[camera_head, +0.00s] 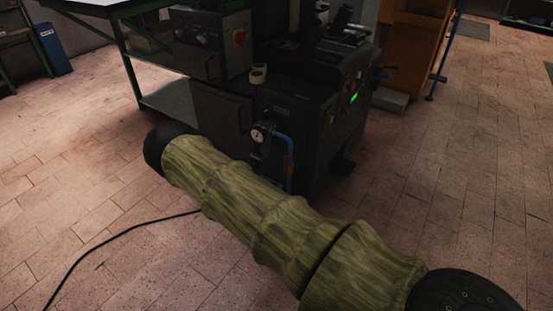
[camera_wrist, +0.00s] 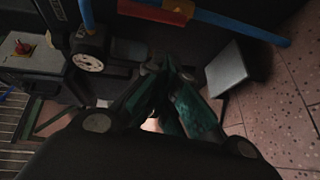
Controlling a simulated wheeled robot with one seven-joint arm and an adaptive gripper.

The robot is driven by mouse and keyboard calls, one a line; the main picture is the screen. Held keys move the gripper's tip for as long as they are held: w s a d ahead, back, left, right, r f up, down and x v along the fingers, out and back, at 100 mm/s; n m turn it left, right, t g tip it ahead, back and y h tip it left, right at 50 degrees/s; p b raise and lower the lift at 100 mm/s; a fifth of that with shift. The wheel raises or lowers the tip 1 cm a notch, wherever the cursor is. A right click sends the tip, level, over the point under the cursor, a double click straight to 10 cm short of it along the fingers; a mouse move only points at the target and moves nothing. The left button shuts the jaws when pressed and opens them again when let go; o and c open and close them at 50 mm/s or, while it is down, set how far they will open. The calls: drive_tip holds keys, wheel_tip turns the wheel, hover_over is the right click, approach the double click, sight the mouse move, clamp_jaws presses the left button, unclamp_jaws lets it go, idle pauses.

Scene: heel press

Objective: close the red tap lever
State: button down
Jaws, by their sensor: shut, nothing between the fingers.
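The red tap lever (camera_wrist: 152,13) lies at the top edge of the wrist view, beside a yellowish fitting (camera_wrist: 180,7) and a blue pipe (camera_wrist: 240,27). It looks roughly in line with the pipe. In the head view, a small red part (camera_head: 289,164) shows on the upright blue pipe (camera_head: 290,146) at the machine's front. My gripper (camera_wrist: 163,68) is shut and empty, with dark green fingers together. In the picture it is below the lever, with a visible gap; the depth between them is unclear. The head view does not show my gripper.
A round pressure gauge (camera_head: 258,135) sits left of the pipe on the dark machine (camera_head: 315,105); it also shows in the wrist view (camera_wrist: 88,62). A red stop button (camera_head: 239,37) is on a grey box. A black cable (camera_head: 115,238) crosses the tiled floor.

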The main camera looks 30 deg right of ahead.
sight(286, 166)
drive_tip(key=shift+n+t+h, duration=0.4)
drive_tip(key=shift+n+t, duration=0.1)
drive_tip(key=shift+t, duration=0.1)
drive_tip(key=w+r, duration=0.3)
drive_tip(key=shift+a, duration=0.25)
drive_tip(key=shift+w, duration=0.1)
drive_tip(key=w+d+b, duration=0.3)
drive_tip(key=w+d, duration=0.1)
drive_tip(key=d, duration=0.4)
drive_tip(key=shift+w, duration=0.25)
drive_tip(key=shift+d, duration=0.1)
